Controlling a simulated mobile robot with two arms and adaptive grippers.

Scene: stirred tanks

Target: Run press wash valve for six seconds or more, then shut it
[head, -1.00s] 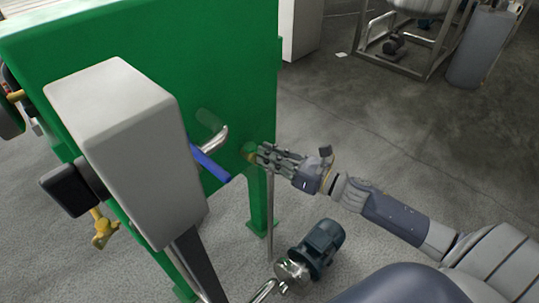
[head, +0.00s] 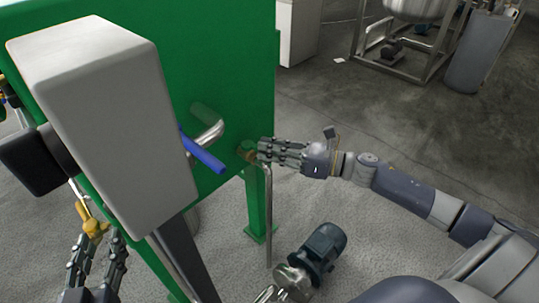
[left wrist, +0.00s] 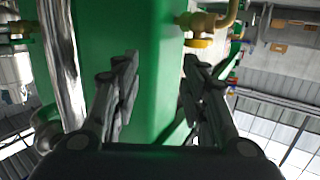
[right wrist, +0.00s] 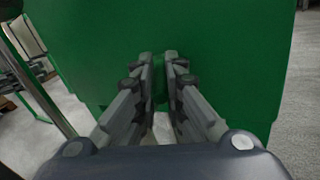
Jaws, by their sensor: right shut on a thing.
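A small round brass-coloured valve part (head: 246,151) sits at the right end of the green panel (head: 225,60). My right gripper (head: 261,150) is there, its fingers nearly together and shut on this part. In the right wrist view, the fingertips (right wrist: 158,58) largely hide what they hold. A yellow-handled brass valve (head: 95,226) is on the left side, below the grey box. My left gripper (head: 100,242) is just below it, open and empty. In the left wrist view, the yellow handle (left wrist: 199,43) lies beyond the right finger, apart from it. I cannot tell which is the press wash valve.
A blue lever (head: 205,153) and a bent steel pipe (head: 208,130) stick out from the panel. A large grey box (head: 110,125) blocks much of the left side. A pump motor (head: 323,246) stands on the floor below my right arm.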

